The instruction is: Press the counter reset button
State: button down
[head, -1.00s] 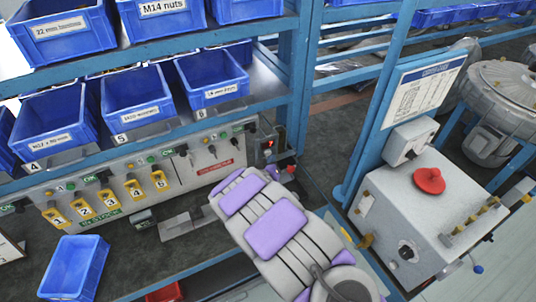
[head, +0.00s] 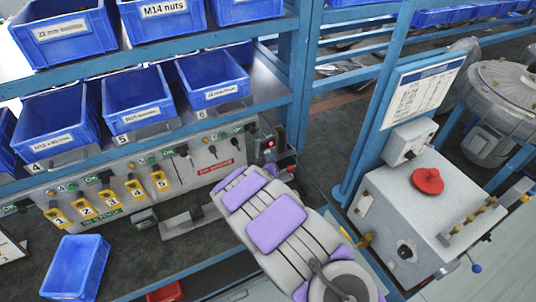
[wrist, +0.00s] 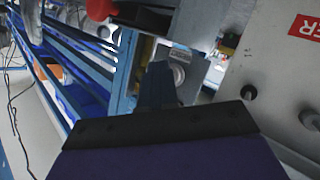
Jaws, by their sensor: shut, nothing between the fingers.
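In the wrist view, my gripper (wrist: 158,84) shows as a narrow dark blue finger shape beyond its black and purple body. The fingers are shut and empty. A round silver button (wrist: 178,75) in a pale ring sits just beyond and right of the fingertips, partly covered by them; I cannot tell whether they touch. It looks like the counter reset button, but no label is readable. In the head view, a small dark unit with a red light (head: 270,143) stands at the panel's right end. My forearm hides most of the gripper there.
A panel with a red label (wrist: 305,27) and dark knobs is close on the right in the wrist view. A blue rack with bins (head: 137,100) rises above the bench. A grey box with a red knob (head: 428,180) stands at right.

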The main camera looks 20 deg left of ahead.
jog(key=shift+s+d, duration=0.5)
jog(key=shift+d, duration=0.1)
dwell(0.3)
jog(key=shift+s+d+b, duration=0.4)
jog(key=shift+s+d, duration=1.2)
jog(key=shift+d, duration=0.3)
